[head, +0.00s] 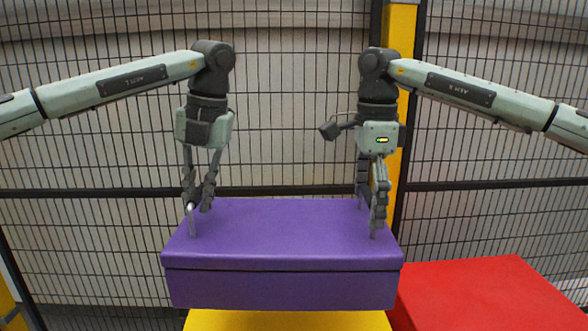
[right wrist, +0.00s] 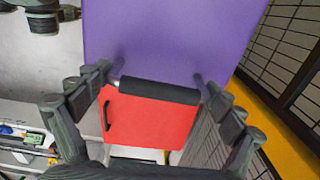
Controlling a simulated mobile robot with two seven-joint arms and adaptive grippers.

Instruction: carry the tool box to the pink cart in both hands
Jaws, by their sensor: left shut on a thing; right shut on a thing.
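The purple tool box (head: 285,285) is level in the middle of the head view, and its lid fills the top of the right wrist view (right wrist: 170,40). My left gripper (head: 198,205) is shut on the handle at its left end. My right gripper (head: 371,212) is shut on the handle at its right end; the dark grip of this handle (right wrist: 158,92) shows between the fingers in the right wrist view. I cannot tell whether the box touches the yellow surface below it. No pink cart is in view.
A yellow surface (head: 285,321) shows below the box. A red block (head: 490,293) stands close on the right; a red face with a black handle (right wrist: 150,125) shows in the right wrist view. A mesh fence (head: 290,90) with a yellow post (head: 399,35) stands behind.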

